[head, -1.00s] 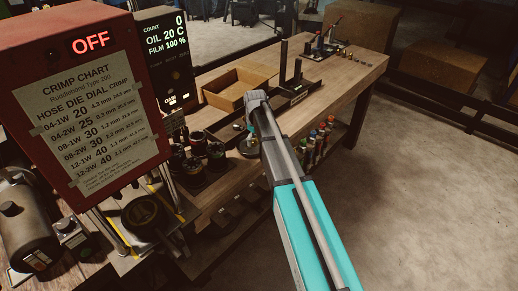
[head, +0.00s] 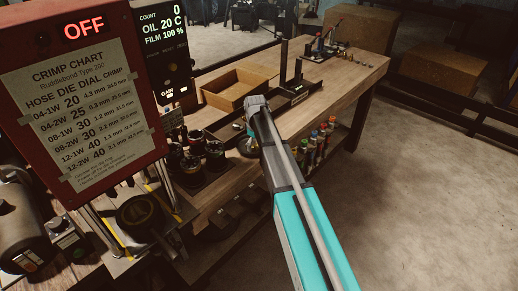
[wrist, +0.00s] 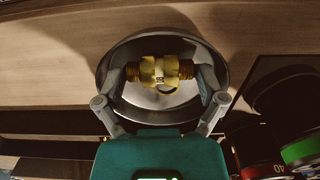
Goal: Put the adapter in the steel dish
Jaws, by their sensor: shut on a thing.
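The brass-yellow adapter (wrist: 160,72) lies crosswise between the two fingers of my gripper (wrist: 162,80) in the wrist view. My gripper is shut on its two ends. The round steel dish (wrist: 150,104) is directly behind the adapter in that view, and its rim surrounds the adapter and fingertips. I cannot tell whether the adapter touches the dish floor. In the head view my arm hides the adapter and most of the dish.
The wooden bench (head: 335,72) holds an open cardboard box (head: 232,88) and dark round dies (head: 192,166) near the dish. A red crimper panel (head: 75,100) reading OFF stands at left. Colored bottles (head: 318,140) sit below the bench edge. Red- and green-banded cylinders (wrist: 300,150) are right of my gripper.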

